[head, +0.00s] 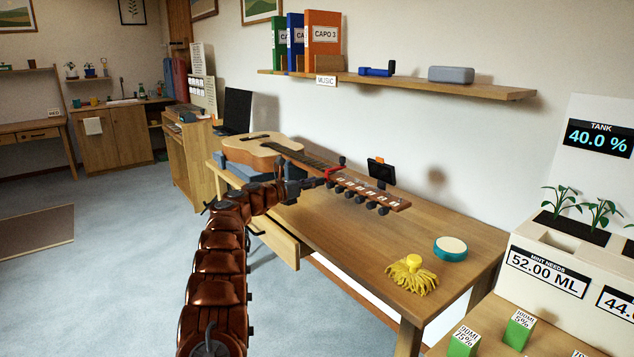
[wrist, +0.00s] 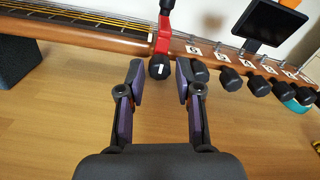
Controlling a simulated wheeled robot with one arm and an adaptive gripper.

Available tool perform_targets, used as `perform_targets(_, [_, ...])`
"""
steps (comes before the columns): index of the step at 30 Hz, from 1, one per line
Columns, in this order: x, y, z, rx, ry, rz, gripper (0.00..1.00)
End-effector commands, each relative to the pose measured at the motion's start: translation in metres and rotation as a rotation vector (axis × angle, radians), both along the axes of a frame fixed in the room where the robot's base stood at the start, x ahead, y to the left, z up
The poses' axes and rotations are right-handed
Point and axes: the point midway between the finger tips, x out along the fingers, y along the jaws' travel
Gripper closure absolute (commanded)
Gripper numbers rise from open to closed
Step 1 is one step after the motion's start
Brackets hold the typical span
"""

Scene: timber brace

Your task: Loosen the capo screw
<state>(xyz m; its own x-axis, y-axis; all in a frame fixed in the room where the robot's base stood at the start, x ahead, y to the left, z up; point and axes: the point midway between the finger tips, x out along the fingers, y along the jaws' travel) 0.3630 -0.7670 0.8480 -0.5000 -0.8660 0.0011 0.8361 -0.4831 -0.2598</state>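The guitar (head: 262,150) lies on the desk, its neck pointing right. A red capo (head: 334,172) is clamped across the neck; it also shows in the wrist view (wrist: 162,42). The capo screw, a black knob with a white mark (wrist: 160,68), sticks out from the capo's near side. My gripper (wrist: 160,78) is open, its two fingers pointing at the knob, one on each side of its line. A gap shows between each finger and the knob; I cannot tell whether the tips reach its depth. In the head view my gripper (head: 318,183) is beside the neck.
Several black tuning pegs (wrist: 230,78) stand right of the capo, the nearest (wrist: 199,72) close to the right finger. A small black screen (head: 381,170) is behind the headstock. A yellow mop-like thing (head: 412,275) and a teal round tin (head: 450,248) lie on the desk (head: 340,240).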

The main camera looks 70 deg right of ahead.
Motion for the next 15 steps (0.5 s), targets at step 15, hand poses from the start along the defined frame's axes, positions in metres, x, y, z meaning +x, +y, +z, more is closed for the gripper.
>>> perform_targets(15, [-0.008, -0.014, 0.000, 0.001, -0.001, 0.002, 0.65])
